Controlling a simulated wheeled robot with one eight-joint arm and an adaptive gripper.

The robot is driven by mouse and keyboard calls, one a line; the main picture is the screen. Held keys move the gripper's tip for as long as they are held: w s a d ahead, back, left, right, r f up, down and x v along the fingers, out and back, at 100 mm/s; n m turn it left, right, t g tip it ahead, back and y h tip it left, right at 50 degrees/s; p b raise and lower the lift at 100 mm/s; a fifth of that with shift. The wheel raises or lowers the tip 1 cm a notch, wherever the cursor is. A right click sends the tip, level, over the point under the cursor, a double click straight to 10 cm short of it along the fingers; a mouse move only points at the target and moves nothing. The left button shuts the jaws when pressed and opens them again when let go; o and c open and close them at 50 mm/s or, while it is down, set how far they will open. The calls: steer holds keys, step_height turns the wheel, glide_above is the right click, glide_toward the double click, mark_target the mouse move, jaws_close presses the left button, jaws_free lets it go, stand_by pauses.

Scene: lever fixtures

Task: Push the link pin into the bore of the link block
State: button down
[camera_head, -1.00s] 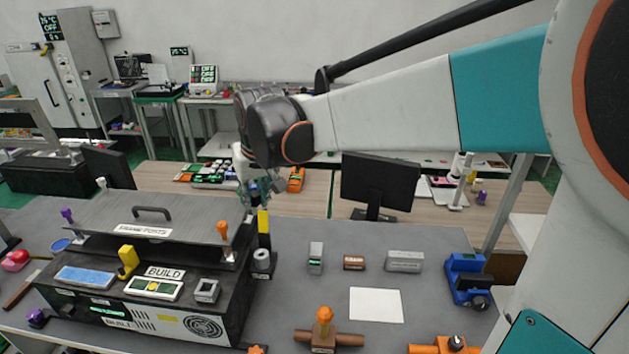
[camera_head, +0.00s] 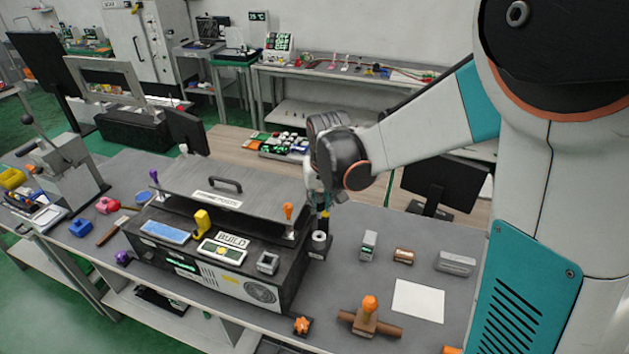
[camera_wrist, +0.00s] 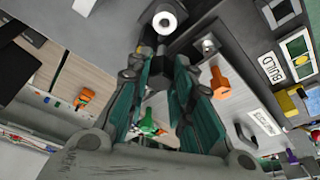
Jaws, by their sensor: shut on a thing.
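My gripper (camera_head: 323,203) is low over the right end of the build box, pointing down at a small dark fixture. It is shut on a dark upright piece with a yellow band (camera_head: 323,222); I cannot tell for sure whether this is the link pin. A pale ring with a dark hole (camera_head: 319,239) sits on the fixture's black base, just below the gripper; it also shows at the top of the wrist view (camera_wrist: 164,19). A grey block with a square opening (camera_head: 267,262) sits on the box. I cannot tell which of these is the link block.
The build box (camera_head: 180,262) with its raised plate (camera_head: 240,198) and orange knob (camera_head: 288,210) is close on the left. Small blocks (camera_head: 403,255), a white sheet (camera_head: 418,300) and an orange-topped handle (camera_head: 369,305) lie right. Bare grey table lies between them.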

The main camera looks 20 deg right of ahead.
mark_target(320, 212)
steer(key=shift+f+b, duration=0.2)
steer(key=shift+b, duration=0.1)
steer(key=shift+f+b, duration=2.2)
steer(key=shift+f, duration=0.55)
steer(key=shift+f+b, duration=2.15)
steer(key=shift+f, duration=0.15)
steer(key=c, duration=1.3)
jaws_free()
steer(key=shift+c, duration=0.2)
steer(key=v, duration=1.2)
steer(key=shift+s, duration=0.2)
steer(key=shift+s, duration=0.1)
